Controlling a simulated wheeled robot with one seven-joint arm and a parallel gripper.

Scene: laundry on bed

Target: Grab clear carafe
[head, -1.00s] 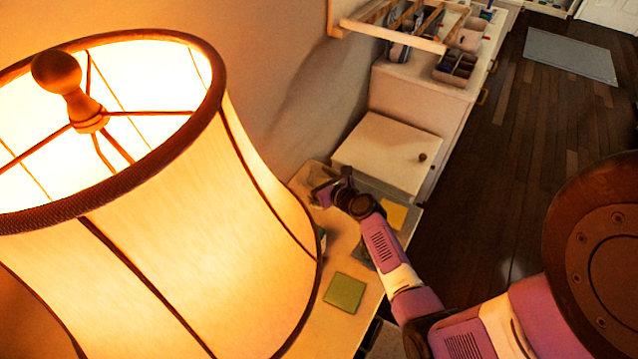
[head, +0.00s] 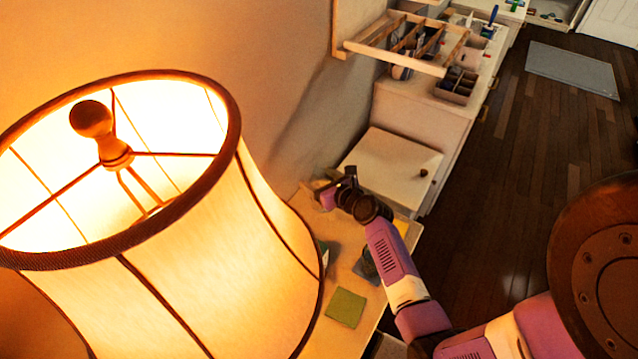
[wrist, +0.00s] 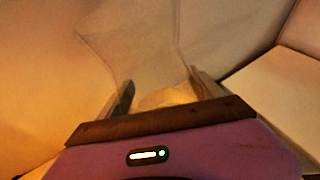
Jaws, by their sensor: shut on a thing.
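The clear carafe shows in the wrist view as a faint, see-through flared outline (wrist: 135,48) against the pale wall. My gripper (wrist: 160,88) has one finger on each side of its narrower lower part and is shut on it. In the head view my gripper (head: 327,191) is at the far end of the bedside table (head: 312,338), near the white cabinet. The carafe cannot be made out clearly there. I cannot tell whether its base touches the table.
A large lit lamp (head: 190,270) covers the left side and hides part of the table. A green square (head: 345,307) lies on the table. The white cabinet (head: 388,170) stands close beyond my gripper. Dark wooden floor (head: 500,190) is open to the right.

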